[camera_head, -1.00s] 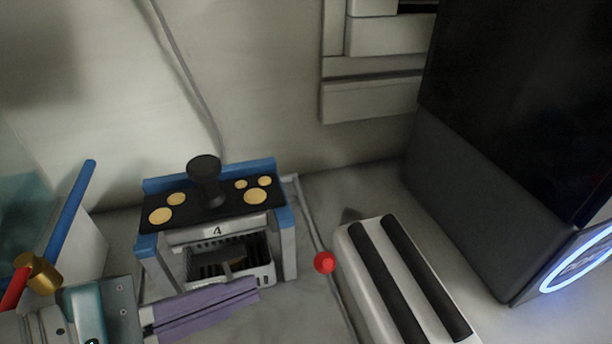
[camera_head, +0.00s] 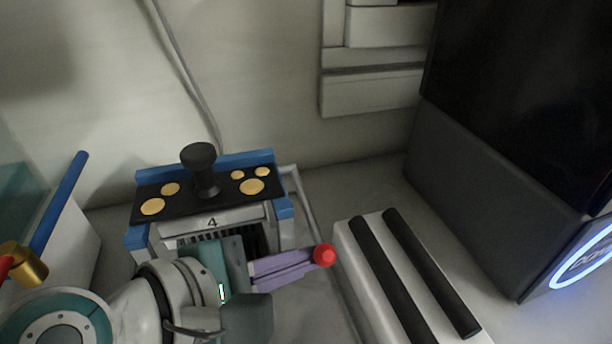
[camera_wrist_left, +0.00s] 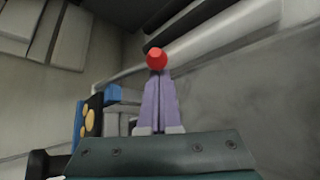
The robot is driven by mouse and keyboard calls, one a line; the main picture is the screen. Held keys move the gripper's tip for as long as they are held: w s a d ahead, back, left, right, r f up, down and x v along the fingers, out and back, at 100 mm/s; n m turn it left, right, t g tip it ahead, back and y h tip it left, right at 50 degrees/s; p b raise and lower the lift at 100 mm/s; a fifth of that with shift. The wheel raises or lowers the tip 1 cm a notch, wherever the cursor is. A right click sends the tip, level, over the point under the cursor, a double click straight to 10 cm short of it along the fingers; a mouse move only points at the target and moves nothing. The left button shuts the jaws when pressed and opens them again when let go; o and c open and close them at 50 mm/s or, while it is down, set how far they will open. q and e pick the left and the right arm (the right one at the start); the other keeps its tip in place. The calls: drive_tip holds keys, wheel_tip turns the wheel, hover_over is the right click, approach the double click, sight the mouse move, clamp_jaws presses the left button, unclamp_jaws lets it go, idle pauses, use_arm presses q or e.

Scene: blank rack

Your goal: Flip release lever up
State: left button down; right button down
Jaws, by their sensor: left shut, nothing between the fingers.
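The release lever's red ball knob (camera_head: 324,256) shows just right of the numbered press-like device (camera_head: 212,222), in front of a thin grey rod. How the knob joins the rod cannot be made out. My left gripper (camera_head: 309,259), with purple fingers, is shut and empty. Its fingertips are at the knob's left side in the head view, touching it or very near. In the left wrist view the red knob (camera_wrist_left: 157,58) sits right at the tips of my left gripper (camera_wrist_left: 158,76). My right gripper is in neither view.
The device has blue rails, a black top with gold discs, and a black handle (camera_head: 201,170). A white block with two black bars (camera_head: 410,275) stands close on the right. A dark box (camera_head: 480,190) with a lit ring is beyond it. A blue-edged panel is at left.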

use_arm(q)
drive_tip(key=shift+w+d+f, duration=0.1)
drive_tip(key=shift+w+d, duration=0.05)
wheel_tip(320, 180, up, 9)
drive_tip(key=n+g+h+p, duration=0.1)
drive_tip(key=n+g+p, duration=0.2)
drive_tip(key=p, duration=1.1)
drive_tip(key=shift+w+n+g+p, duration=0.3)
drive_tip(key=shift+w+g+p, duration=0.15)
drive_tip(key=shift+g, duration=0.45)
drive_tip(key=shift+r, duration=0.2)
